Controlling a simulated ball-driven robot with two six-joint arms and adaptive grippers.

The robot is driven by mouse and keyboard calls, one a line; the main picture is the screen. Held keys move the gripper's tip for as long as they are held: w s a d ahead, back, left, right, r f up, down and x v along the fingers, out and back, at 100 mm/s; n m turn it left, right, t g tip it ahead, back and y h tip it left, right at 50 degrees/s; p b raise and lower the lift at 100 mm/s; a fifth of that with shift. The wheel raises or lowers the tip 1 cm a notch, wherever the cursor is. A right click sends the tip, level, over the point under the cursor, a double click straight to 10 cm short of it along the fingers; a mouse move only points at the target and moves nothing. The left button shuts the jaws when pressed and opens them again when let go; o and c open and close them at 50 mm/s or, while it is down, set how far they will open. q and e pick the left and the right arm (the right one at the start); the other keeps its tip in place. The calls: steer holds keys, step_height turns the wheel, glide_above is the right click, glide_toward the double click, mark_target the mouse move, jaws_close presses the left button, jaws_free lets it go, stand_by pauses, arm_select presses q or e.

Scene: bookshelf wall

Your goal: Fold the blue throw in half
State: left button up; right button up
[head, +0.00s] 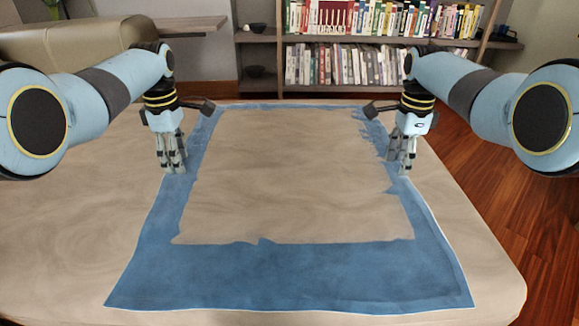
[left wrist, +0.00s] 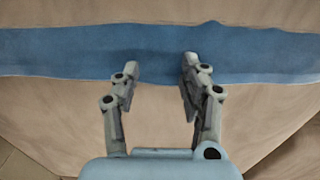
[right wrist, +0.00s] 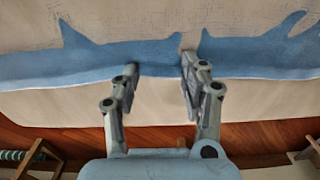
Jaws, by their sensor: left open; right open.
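The blue throw (head: 290,275) lies spread on a wide beige surface. It shows as a blue band around a large beige middle with ragged inner edges. I cannot tell whether that middle is the throw or the surface. My left gripper (head: 173,170) is open and empty at the throw's left edge. In the left wrist view its fingertips (left wrist: 160,68) overlap the blue strip (left wrist: 60,52). My right gripper (head: 401,170) is open and empty at the right edge. In the right wrist view its fingertips (right wrist: 159,70) overlap the blue strip (right wrist: 40,66). Contact with the cloth is unclear.
The beige surface (head: 70,225) has bare room left of the throw and a narrow margin at right and front. Wooden floor (head: 490,195) lies to the right. A bookshelf (head: 360,38) stands behind, with a tan cushioned seat (head: 70,45) at the back left.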

arm_select(q)
steer(key=shift+s+f, duration=0.2)
steer(key=shift+f, duration=0.05)
steer(key=c, duration=0.8)
arm_select(e)
steer(key=shift+s+f, duration=0.2)
steer(key=shift+f, duration=0.1)
steer(key=c, duration=0.8)
arm_select(q)
jaws_close()
arm_select(e)
jaws_close()
arm_select(q)
steer(key=shift+f, duration=0.1)
arm_select(e)
steer(key=shift+s+f, duration=0.1)
